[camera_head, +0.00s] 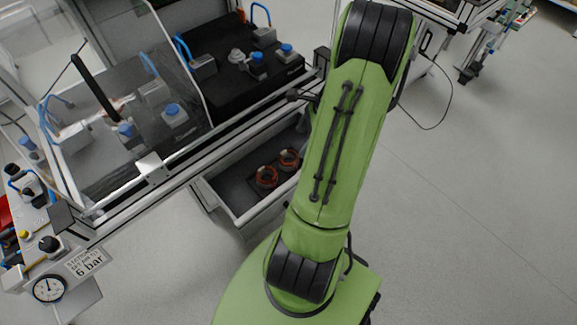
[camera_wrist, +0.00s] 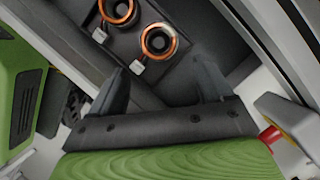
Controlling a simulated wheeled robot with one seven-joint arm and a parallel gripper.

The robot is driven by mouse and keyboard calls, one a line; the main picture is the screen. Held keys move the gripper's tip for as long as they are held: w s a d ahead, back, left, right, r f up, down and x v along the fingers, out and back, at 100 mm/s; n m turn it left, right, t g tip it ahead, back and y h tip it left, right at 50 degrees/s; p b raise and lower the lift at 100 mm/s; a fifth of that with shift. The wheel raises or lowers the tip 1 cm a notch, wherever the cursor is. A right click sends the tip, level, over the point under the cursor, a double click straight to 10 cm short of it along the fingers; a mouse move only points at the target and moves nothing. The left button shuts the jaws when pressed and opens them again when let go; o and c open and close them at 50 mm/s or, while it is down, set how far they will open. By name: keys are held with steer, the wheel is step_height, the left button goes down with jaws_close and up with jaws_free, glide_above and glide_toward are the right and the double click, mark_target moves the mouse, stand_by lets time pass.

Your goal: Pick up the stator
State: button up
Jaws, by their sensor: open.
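Two stators with copper-coloured rings lie in a dark tray in an open drawer below the machine. In the head view the left stator (camera_head: 266,176) and the right stator (camera_head: 289,158) sit side by side. In the wrist view one stator (camera_wrist: 159,41) is beyond the fingertips, near the middle, and the other (camera_wrist: 118,11) is at the top, partly cut off. Each has a small light tab beside it. My gripper (camera_wrist: 160,78) is open and empty, with its dark fingers apart and short of the nearer stator. My gripper is not visible in the head view.
The drawer (camera_head: 222,203) has pale raised walls around the tray. The machine's metal rail (camera_head: 205,160) runs above and behind it. A clear-covered bench with blue-capped fixtures (camera_head: 174,113) stands at left. A pressure gauge (camera_head: 48,288) is at lower left. Floor at right is clear.

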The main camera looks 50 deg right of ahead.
mark_target(287, 162)
steer(key=b+x, duration=0.3)
steer(key=x, duration=0.6)
steer(key=shift+a+b, duration=0.1)
steer(key=shift+b, duration=0.2)
steer(key=shift+r, duration=0.1)
steer(key=c, duration=1.2)
